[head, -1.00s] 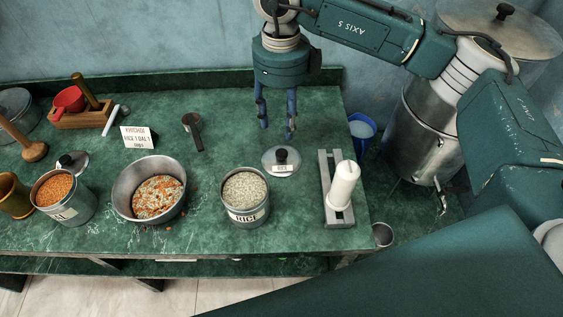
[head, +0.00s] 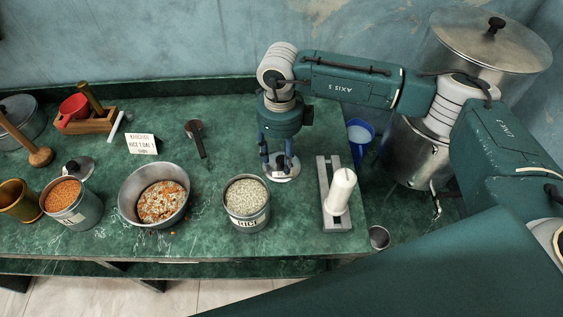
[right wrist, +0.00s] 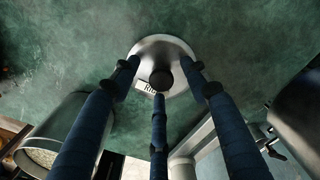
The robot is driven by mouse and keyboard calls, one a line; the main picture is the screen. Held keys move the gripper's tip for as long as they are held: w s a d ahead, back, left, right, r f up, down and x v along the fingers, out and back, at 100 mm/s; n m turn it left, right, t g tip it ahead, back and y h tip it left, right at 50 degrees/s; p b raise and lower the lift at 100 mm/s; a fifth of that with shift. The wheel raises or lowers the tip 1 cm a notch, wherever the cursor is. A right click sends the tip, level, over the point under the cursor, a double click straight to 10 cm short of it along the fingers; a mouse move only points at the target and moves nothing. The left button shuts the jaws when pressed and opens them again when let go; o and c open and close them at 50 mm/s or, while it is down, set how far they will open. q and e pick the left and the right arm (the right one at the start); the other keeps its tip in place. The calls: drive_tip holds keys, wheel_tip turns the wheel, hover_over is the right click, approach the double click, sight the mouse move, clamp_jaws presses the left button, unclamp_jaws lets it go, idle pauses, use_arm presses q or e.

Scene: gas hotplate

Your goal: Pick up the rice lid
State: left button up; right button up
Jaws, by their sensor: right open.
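The rice lid (head: 283,178) is a round silver lid with a dark knob and a small label. It lies flat on the green counter, behind and right of the rice tin (head: 247,222). In the right wrist view the lid (right wrist: 178,47) shows beyond my fingers, its knob between them. My right gripper (head: 279,163) points down over the lid, open, with its blue fingers spread around the knob. It also shows in the right wrist view (right wrist: 162,75). I cannot tell whether the fingers touch the lid. My left gripper is not in view.
A white candle-like cylinder on a grey metal stand (head: 325,190) is close right of the lid. A bowl of mixed grain (head: 127,200) and an orange-filled tin (head: 83,218) stand left. A blue cup (head: 360,131) and big steel pot (head: 410,160) are right.

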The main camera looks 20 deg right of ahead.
drive_tip(key=shift+c, duration=0.5)
drive_tip(key=c, duration=1)
drive_tip(key=shift+r, duration=0.1)
